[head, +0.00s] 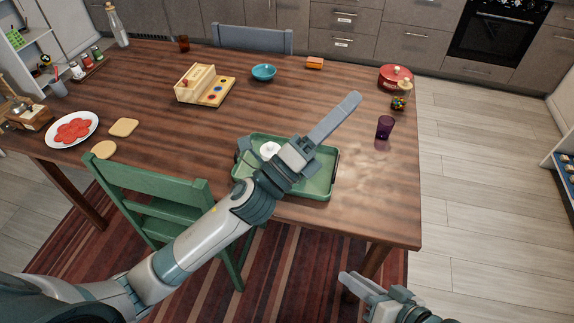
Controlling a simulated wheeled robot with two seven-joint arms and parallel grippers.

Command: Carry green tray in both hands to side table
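The green tray (318,186) lies on the wooden table near its front edge. A small white item (269,149) rests in it, partly hidden by my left arm. My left gripper (345,108) reaches across above the tray, its fingers pointing to the upper right. It covers the tray's middle, and no grip on the rim shows. Its fingers overlap in this view, so their gap cannot be told. My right gripper (358,284) is low in the picture, off the table's front right corner and apart from the tray. Its finger gap is also unclear. I cannot identify a side table.
The wooden table (375,205) holds a purple cup (384,127) and a red pot (395,76) right of the tray. A green chair (150,190) stands at the front. Floor (485,200) is clear on the right, with a shelf unit (562,160) at the edge.

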